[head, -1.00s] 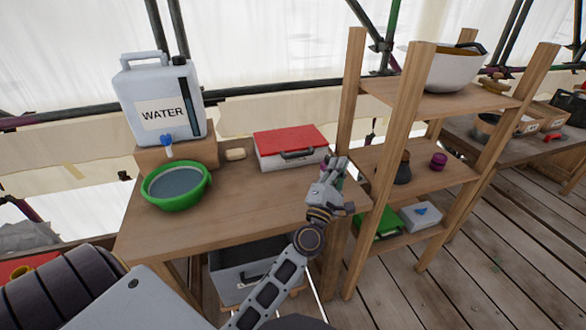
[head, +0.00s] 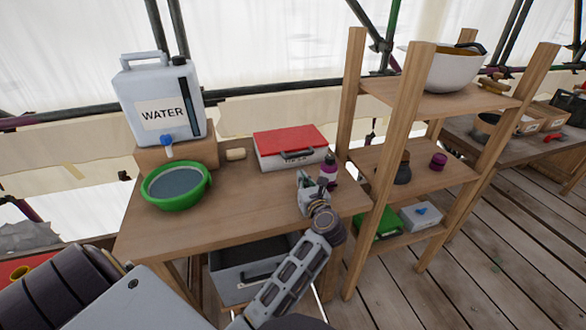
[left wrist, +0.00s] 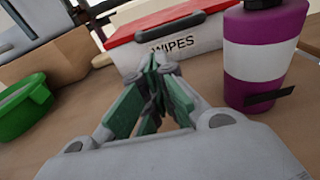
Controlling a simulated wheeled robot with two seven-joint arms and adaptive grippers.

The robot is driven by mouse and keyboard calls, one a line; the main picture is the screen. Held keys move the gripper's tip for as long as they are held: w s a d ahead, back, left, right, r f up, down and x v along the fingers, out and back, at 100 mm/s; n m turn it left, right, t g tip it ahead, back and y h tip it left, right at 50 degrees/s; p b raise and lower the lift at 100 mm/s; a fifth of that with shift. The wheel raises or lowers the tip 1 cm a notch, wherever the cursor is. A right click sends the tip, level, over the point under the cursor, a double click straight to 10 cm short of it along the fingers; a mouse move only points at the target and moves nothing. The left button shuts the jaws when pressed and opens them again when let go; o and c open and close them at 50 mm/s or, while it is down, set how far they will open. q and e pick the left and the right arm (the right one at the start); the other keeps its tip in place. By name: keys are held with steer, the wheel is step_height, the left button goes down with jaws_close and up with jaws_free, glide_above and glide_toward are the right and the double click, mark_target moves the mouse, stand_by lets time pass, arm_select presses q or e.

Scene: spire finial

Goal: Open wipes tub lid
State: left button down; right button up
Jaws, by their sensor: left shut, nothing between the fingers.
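The wipes tub (head: 284,157) is a white box with a red lid (head: 290,138) and a dark handle at its front. It stands at the back right of the wooden table with its lid shut. In the left wrist view the tub (left wrist: 196,50) shows the word WIPES, with the red lid (left wrist: 150,22) above. My left gripper (head: 303,176) is shut and empty, in front of the tub; its fingertips (left wrist: 157,62) point at the tub's front in the wrist view. Whether they touch it I cannot tell. My right gripper is not in view.
A purple and white bottle (head: 328,170) stands close right of my left gripper; it is large in the wrist view (left wrist: 262,55). A green basin (head: 177,186), a soap-like block (head: 236,154) and a water container (head: 160,100) are left. A wooden shelf (head: 410,165) stands right.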

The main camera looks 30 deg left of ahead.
arm_select(q)
steer(key=shift+s+f+n, duration=0.1)
steer(key=shift+f+n, duration=0.2)
steer(key=shift+a, duration=0.1)
steer(key=x, duration=0.7)
steer(key=shift+w+a+f, duration=0.1)
steer(key=shift+w+a, duration=0.15)
steer(key=shift+a, duration=0.05)
steer(key=shift+w+a+f, duration=0.15)
steer(key=shift+w+a, duration=0.3)
steer(key=shift+a, duration=0.05)
steer(key=shift+w+a, duration=0.25)
steer(key=shift+a, duration=0.05)
